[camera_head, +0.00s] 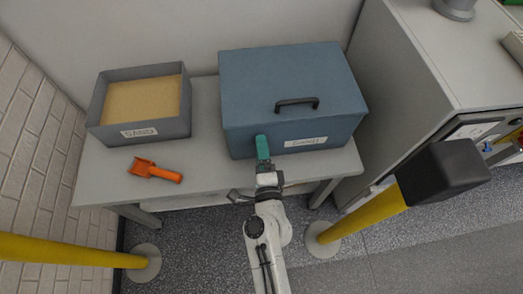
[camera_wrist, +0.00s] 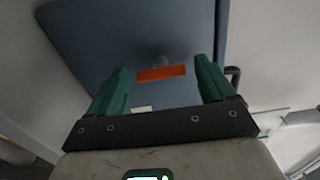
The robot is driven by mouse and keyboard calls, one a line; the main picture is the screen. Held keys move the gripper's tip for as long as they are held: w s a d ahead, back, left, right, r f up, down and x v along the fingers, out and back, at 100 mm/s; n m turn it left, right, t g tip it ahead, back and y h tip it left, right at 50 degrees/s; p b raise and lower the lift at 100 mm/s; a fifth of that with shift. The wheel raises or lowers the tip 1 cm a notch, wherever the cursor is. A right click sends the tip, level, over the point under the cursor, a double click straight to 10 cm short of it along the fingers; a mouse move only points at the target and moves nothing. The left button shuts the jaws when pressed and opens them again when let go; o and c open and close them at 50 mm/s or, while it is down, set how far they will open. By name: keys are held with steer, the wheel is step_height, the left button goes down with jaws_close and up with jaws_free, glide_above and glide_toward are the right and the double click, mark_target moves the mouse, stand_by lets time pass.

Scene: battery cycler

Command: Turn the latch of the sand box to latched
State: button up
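The blue lidded box (camera_head: 290,90) sits on the right part of the grey table, its lid closed, with a black handle (camera_head: 297,103) and a white label on its front. In the wrist view its blue front face (camera_wrist: 100,40) fills the middle. An orange latch bar (camera_wrist: 162,73) lies roughly crosswise on a grey pivot there. My gripper (camera_head: 262,147) is at the front face, left of the label. Its two green fingers stand apart in the wrist view (camera_wrist: 161,66), with the latch between or just beyond their tips; contact cannot be told. The latch is hidden in the head view.
An open grey tray labelled SAND (camera_head: 140,130) holds sand on the table's left. An orange scoop (camera_head: 154,171) lies in front of it. Yellow posts (camera_head: 75,252) stand at left and right (camera_head: 365,217). A grey cabinet (camera_head: 440,60) stands at right.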

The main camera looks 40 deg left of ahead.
steer(key=shift+o, duration=0.8)
steer(key=b+v, duration=0.2)
steer(key=v, duration=0.8)
steer(key=shift+s+d, duration=0.2)
steer(key=shift+d, duration=0.1)
